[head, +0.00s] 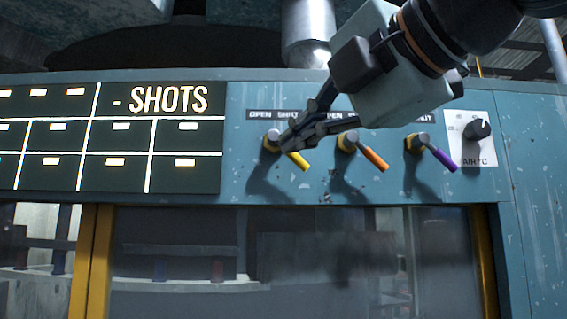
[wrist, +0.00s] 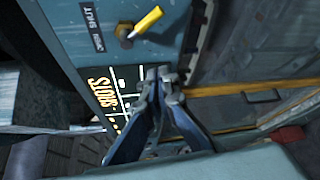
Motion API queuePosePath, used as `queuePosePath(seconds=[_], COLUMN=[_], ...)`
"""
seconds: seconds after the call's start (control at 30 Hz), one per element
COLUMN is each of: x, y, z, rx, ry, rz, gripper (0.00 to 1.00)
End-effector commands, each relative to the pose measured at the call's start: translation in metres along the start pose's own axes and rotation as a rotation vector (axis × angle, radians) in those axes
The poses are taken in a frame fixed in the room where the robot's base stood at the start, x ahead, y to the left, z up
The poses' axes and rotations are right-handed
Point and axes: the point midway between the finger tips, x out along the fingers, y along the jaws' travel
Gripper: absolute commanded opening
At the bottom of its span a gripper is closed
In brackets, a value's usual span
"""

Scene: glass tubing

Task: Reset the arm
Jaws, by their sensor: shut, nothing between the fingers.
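My arm (head: 440,35) reaches down from the top right in the head view. My gripper (head: 285,143) is shut and empty, its fingertips in front of the blue panel by the yellow lever (head: 298,160). In the wrist view my gripper (wrist: 163,74) is shut, with the yellow lever (wrist: 147,22) above the fingertips and apart from them. The head view does not show clearly whether the fingers touch the lever. The orange lever (head: 375,158) and purple lever (head: 443,158) stand to its right, all tilted down to the right.
A black board marked SHOTS (head: 160,100) is on the left of the panel (head: 300,190). A dial (head: 476,130) sits at the right. Below are glass windows (head: 290,260) with yellow frame posts (head: 92,260). A metal cylinder (head: 308,30) hangs above the panel.

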Motion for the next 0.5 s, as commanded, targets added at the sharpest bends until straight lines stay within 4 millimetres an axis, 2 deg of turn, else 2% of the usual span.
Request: queuePosePath(seconds=[0.13,0.5], x=[-0.0096,-0.0106], y=[0.0023,0.0023], z=[-0.0004,-0.0006], rx=[0.0,0.0], ry=[0.0,0.0], rz=[0.0,0.0], gripper=[0.0,0.0])
